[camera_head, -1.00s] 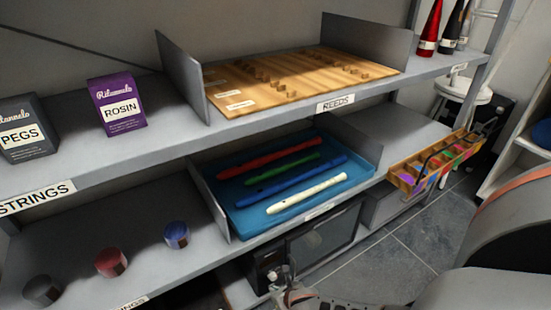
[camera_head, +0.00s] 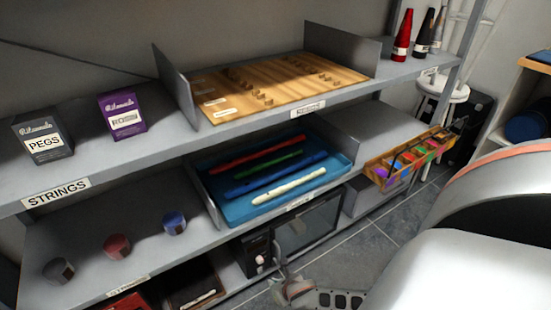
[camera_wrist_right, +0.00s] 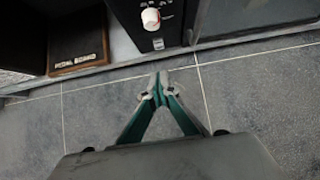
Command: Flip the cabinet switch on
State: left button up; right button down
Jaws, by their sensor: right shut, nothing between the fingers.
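The black cabinet (camera_head: 257,246) stands on the bottom shelf, with a dark glass door (camera_head: 308,225) to the right of its control panel. A small white knob or switch (camera_head: 260,260) sits on that panel. It also shows at the top of the right wrist view (camera_wrist_right: 151,18). I cannot tell its setting. My right gripper (camera_head: 281,266) is just in front of the cabinet, to the right of the knob. In the right wrist view its fingertips (camera_wrist_right: 160,82) are together and empty, below the knob and apart from it. My left gripper is not in view.
A blue tray of recorders (camera_head: 240,213) lies on the shelf above the cabinet. A wooden pedal board box (camera_wrist_right: 78,50) stands left of the panel. A colourful compartment box (camera_head: 378,173) juts out at the right. The grey tiled floor in front is clear.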

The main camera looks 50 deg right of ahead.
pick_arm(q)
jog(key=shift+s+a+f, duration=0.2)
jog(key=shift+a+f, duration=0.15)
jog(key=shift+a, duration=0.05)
pick_arm(e)
jog(key=shift+s+a+r, duration=0.1)
jog(key=shift+s+r, duration=0.35)
jog(key=shift+s, duration=0.2)
